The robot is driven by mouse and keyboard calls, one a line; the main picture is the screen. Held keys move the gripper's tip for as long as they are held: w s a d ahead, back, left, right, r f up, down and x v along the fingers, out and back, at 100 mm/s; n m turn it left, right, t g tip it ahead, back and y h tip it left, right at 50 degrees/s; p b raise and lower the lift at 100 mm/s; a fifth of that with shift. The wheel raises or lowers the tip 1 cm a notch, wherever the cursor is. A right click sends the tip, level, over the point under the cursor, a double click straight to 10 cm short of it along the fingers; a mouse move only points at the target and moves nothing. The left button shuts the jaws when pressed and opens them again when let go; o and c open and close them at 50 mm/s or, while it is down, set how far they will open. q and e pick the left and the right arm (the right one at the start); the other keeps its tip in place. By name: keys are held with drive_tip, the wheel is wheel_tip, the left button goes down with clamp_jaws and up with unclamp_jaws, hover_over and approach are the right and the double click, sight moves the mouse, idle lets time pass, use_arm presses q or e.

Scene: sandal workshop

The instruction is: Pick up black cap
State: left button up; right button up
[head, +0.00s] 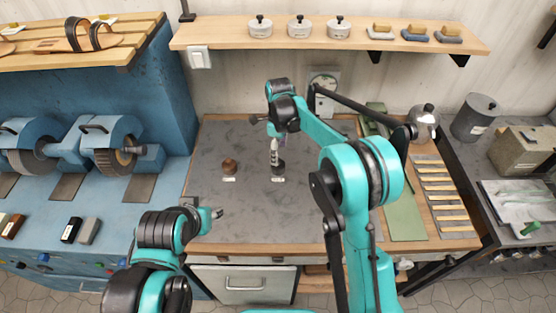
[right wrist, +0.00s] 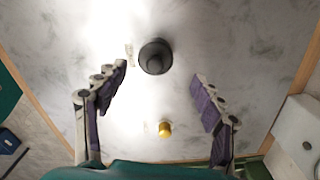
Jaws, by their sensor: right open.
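The black cap (head: 279,168) stands on the grey table mat (head: 232,222). In the right wrist view the cap (right wrist: 155,56) is round and dark with a raised knob, near the upper middle. My right gripper (head: 274,152) points down above it and partly hides it in the head view. In the right wrist view the right gripper (right wrist: 160,92) is open and empty, its fingers wide apart, with the cap ahead between them. My left gripper (head: 213,214) hangs at the table's front left, its jaws unclear.
A brown cap (head: 229,166) stands left of the black cap. A small gold cap (right wrist: 165,129) shows in the right wrist view. Blue grinding machines (head: 105,145) stand left. A shelf (head: 225,38) is on the back wall. The mat's front is clear.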

drive_tip(key=f, duration=0.2)
drive_tip(key=f+b, duration=0.1)
drive_tip(key=f, duration=0.4)
drive_tip(key=shift+s+a+b, duration=0.1)
drive_tip(key=shift+s+b, duration=0.25)
drive_tip(key=shift+b, duration=0.05)
drive_tip(key=shift+r, duration=0.15)
drive_tip(key=c, duration=1.1)
